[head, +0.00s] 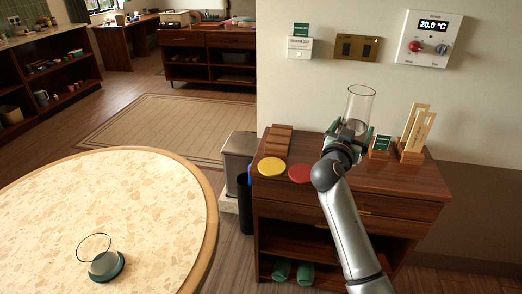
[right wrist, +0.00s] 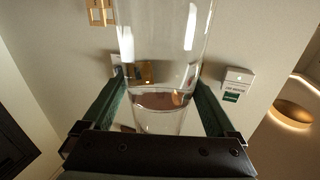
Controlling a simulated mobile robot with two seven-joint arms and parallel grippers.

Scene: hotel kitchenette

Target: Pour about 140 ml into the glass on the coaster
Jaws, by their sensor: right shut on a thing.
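A clear, empty-looking glass (head: 92,249) stands on a teal coaster (head: 120,270) near the front of the round speckled table. My right gripper (head: 346,138) is shut on a tall clear glass vessel (head: 359,104) and holds it about upright over the wooden cabinet, far to the right of the glass. In the right wrist view the same vessel (right wrist: 165,40) sits between the two green fingers, with some clear liquid low inside it. Whether its base touches the cabinet top is hidden by the gripper. My left gripper is not in view.
The round table (head: 150,190) is otherwise bare. On the wooden cabinet (head: 405,182) are a yellow disc (head: 272,167), a red disc (head: 300,173), a brown stack (head: 277,139), a small green sign (head: 381,144) and a wooden holder (head: 412,140). A grey bin (head: 238,160) stands between table and cabinet.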

